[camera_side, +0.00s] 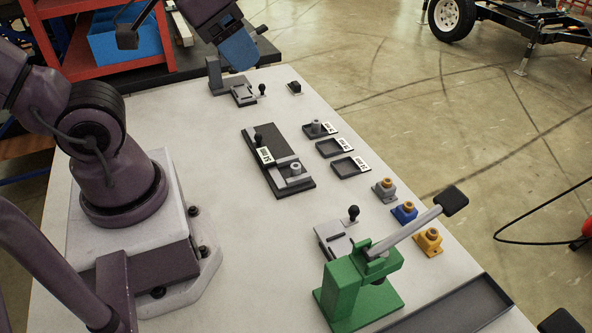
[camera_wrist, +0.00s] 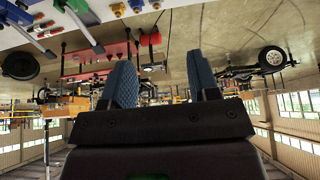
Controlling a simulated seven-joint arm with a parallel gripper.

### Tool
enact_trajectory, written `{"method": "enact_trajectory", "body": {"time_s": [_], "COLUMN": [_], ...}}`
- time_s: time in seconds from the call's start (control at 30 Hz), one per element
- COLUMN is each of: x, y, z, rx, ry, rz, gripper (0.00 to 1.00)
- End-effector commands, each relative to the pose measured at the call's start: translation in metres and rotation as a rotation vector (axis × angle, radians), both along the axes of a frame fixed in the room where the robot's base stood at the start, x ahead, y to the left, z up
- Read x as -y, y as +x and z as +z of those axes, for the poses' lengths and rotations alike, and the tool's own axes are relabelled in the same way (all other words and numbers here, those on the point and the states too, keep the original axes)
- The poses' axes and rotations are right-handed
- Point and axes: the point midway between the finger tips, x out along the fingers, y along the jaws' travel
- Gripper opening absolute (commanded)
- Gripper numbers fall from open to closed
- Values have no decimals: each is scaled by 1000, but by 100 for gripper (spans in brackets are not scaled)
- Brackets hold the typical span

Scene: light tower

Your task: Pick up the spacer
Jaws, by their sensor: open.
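Two small grey ring-topped pieces could be the spacer; I cannot tell which from their shape. One grey piece (camera_side: 295,168) stands upright on the black fixture plate (camera_side: 283,187) at mid-table. The other grey piece (camera_side: 315,127) stands in the farthest small black labelled tray (camera_side: 325,133). My gripper (camera_side: 240,58) is at the top of the side view, beyond both pieces and far from them. In the wrist view, the two blue fingers of my gripper (camera_wrist: 163,80) are spread apart with nothing between them.
Two empty black trays (camera_side: 345,166) lie beside the fixture. Grey, blue (camera_side: 404,212) and orange blocks line the right edge. A green lever press (camera_side: 360,285) stands in front, near a long dark tray (camera_side: 455,308). A small clamp (camera_side: 243,93) sits at the far end.

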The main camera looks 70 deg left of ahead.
Motion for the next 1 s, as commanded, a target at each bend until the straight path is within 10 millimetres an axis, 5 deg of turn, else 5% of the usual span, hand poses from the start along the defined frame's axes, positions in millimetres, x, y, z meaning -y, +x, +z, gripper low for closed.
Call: {"method": "enact_trajectory", "body": {"time_s": [0.17,0.37,1.0], "x": [6,20,18], "y": [3,21,77], "z": [-10,-50,-223], "rx": [-50,-273,-1021], "ry": [0,39,673], "rz": [-30,-119,-685], "gripper": [55,55,55]}}
